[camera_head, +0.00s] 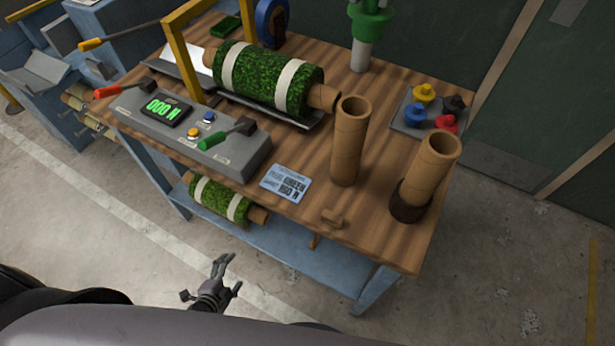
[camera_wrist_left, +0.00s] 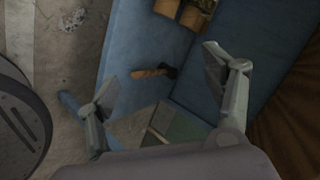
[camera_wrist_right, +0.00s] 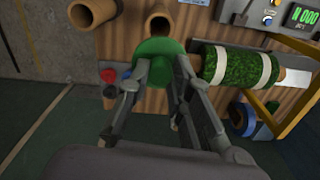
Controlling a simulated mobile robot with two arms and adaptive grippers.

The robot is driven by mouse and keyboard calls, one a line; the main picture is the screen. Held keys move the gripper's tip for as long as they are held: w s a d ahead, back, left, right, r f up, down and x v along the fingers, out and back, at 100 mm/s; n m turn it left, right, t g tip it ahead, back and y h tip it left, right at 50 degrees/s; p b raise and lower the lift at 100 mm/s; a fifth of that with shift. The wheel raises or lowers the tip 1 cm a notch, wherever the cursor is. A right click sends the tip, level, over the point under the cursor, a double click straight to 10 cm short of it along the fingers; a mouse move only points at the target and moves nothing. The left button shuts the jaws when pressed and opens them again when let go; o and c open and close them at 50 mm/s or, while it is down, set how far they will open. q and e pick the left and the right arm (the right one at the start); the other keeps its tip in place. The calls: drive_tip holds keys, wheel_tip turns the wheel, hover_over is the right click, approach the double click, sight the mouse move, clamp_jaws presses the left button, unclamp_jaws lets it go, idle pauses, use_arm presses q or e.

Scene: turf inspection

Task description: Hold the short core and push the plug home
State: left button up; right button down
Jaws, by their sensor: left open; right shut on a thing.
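Two brown cardboard cores stand upright near the front right of the table: one bare (camera_head: 348,145), the other (camera_head: 432,165) with a dark ring around its foot. Which is the short core is hard to tell. My right gripper (camera_wrist_right: 155,78) is shut on a green round-topped thing (camera_wrist_right: 158,62); a green thing on a pale post (camera_head: 369,22) stands at the back in the head view. My left gripper (camera_head: 226,276) is open and empty, in front of the table; its fingers also show apart in the left wrist view (camera_wrist_left: 168,85).
A turf roll (camera_head: 265,78) with white bands lies under a yellow frame (camera_head: 182,60). A grey console (camera_head: 190,138) with levers reads 000 N. Another roll (camera_head: 218,198) is on the lower shelf.

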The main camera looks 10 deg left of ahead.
drive_tip(key=shift+s+r, duration=0.1)
drive_tip(key=shift+s, duration=0.1)
use_arm(q)
drive_tip(key=w+r+m+t+h, duration=0.2)
drive_tip(key=w+r+m+t, duration=0.15)
drive_tip(key=r+m, duration=0.4)
drive_tip(key=w+r+m+t+h, duration=0.3)
drive_tip(key=w+r+m, duration=0.2)
drive_tip(key=r, duration=0.6)
use_arm(e)
drive_tip(key=shift+w, duration=0.15)
use_arm(q)
drive_tip(key=d+r+m+h, duration=0.4)
drive_tip(key=r+m+h, duration=0.2)
drive_tip(key=r+m, duration=0.6)
drive_tip(key=m+g, duration=0.3)
drive_tip(key=m, duration=0.3)
approach(348, 151)
drive_tip(key=f, duration=0.3)
drive_tip(key=w+a+f, duration=0.1)
drive_tip(key=shift+w+a+f, duration=0.1)
drive_tip(key=shift+a+f, duration=0.05)
drive_tip(key=shift+f, duration=0.1)
drive_tip(key=shift+n+y, duration=0.45)
drive_tip(key=shift+y, duration=0.05)
drive_tip(key=x, duration=1.2)
drive_tip(key=shift+w+r, duration=0.25)
drive_tip(key=shift+r, duration=0.1)
